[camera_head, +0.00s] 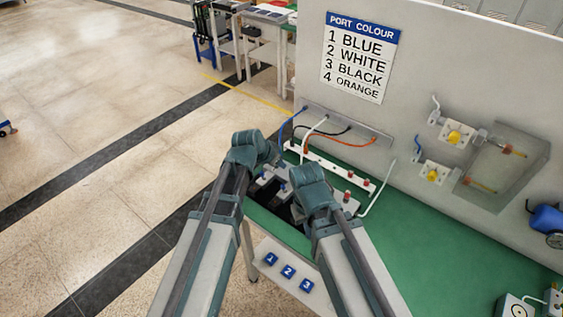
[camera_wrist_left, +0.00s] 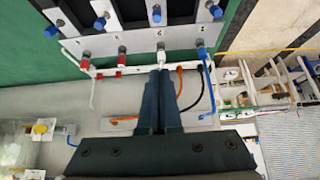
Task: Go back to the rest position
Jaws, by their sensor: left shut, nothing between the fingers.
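My left gripper (camera_head: 271,153) is over the near left part of the bench, close to the port block. In the left wrist view its two dark fingers (camera_wrist_left: 159,73) are shut together with nothing between them. Their tips appear close to a white plug (camera_wrist_left: 160,56) on the white rail (camera_wrist_left: 120,70); I cannot tell whether they touch. My right arm's wrist (camera_head: 312,187) is beside it to the right. The right fingers are hidden or too dark to read.
A panel with a port colour sign (camera_head: 360,52) stands behind. Blue, white, black and orange cables (camera_head: 345,141) run from it. Yellow-knobbed fittings (camera_head: 456,136) and a blue motor (camera_head: 546,220) are at right.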

